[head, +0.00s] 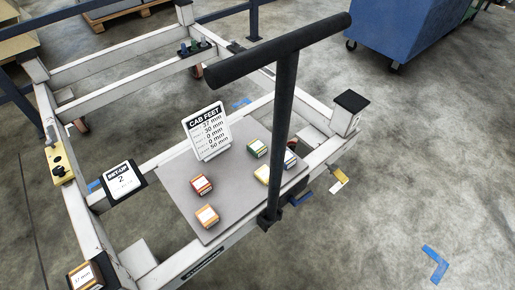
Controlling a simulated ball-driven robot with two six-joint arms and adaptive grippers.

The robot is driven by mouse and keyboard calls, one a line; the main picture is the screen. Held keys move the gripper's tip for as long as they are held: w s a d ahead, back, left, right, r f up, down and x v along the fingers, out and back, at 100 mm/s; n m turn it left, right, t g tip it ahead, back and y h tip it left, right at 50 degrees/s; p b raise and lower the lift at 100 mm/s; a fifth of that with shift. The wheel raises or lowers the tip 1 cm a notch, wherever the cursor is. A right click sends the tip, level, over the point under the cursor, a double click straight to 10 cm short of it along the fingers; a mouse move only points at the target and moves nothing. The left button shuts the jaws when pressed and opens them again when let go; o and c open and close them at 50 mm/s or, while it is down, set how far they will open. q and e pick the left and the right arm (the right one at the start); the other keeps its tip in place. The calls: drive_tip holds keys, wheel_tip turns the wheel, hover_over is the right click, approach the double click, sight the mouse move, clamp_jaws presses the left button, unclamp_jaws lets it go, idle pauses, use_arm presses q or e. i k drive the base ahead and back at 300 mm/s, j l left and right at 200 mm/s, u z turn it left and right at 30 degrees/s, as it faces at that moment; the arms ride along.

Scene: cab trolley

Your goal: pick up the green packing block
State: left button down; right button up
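The green packing block (257,148), with a white label, sits on the grey board (228,202) of the trolley. It is to the right of the white sign headed CAB FEET (207,131) and left of the black T-handle's post (281,130). Its top and near sides show. Neither of my grippers is in view.
A yellow block (262,174), a red block (201,185) and an orange block (207,216) sit on the board. A dark blue and red block (290,159) is partly hidden by the post. White trolley rails (126,88) surround the board.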

sight(256, 147)
drive_tip(key=i+l+u, duration=0.1)
drive_tip(key=l, duration=0.3)
drive_tip(key=i+l+u, duration=0.1)
drive_tip(key=i+l, duration=0.15)
drive_tip(key=i+l+u, duration=0.1)
drive_tip(key=l, duration=0.4)
drive_tip(key=u, duration=1.5)
